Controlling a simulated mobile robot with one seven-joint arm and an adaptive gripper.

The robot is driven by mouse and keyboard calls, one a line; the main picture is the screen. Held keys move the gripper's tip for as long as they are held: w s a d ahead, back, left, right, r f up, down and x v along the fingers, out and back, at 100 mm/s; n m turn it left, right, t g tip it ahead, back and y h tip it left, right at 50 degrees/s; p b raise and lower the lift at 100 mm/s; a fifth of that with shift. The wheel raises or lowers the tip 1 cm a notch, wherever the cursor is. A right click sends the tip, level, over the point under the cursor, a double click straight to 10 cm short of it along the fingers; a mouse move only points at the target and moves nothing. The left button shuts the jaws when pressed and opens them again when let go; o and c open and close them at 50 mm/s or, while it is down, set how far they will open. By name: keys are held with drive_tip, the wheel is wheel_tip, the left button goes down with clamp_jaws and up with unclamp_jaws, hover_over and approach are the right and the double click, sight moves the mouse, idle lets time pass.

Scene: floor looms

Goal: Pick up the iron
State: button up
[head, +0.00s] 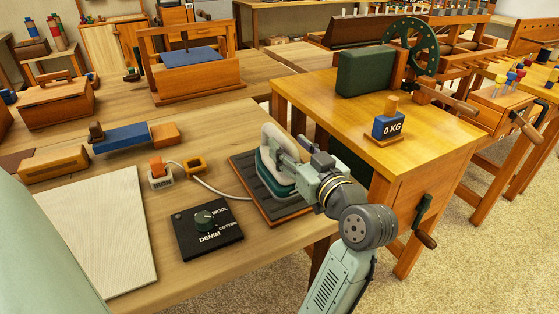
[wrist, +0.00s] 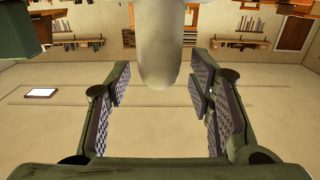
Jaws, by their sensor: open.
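The iron (head: 266,163) has a cream handle and a dark green body. It stands on a dark ribbed pad (head: 282,208) with a wooden edge, on the near table. My gripper (head: 288,150) is at the iron's right side, reaching toward the handle, and partly covers the iron. In the wrist view a pale rounded part, seemingly the iron's handle (wrist: 160,55), comes down between my open fingers (wrist: 160,92). Gaps show on both sides of it there. The far side of the iron is hidden.
A black dial box (head: 208,229) marked wool, cotton and denim lies left of the pad. A pale cord (head: 225,192) runs from the pad toward a small plug block (head: 160,177). A higher wooden bench (head: 430,140) with a 0 KG weight (head: 387,126) stands close on the right.

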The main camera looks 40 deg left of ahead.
sight(280, 134)
drive_tip(key=shift+p+x, duration=0.9)
drive_tip(key=shift+x, duration=1.85)
drive_tip(key=shift+c, duration=0.3)
clamp_jaws()
drive_tip(key=shift+r, duration=0.1)
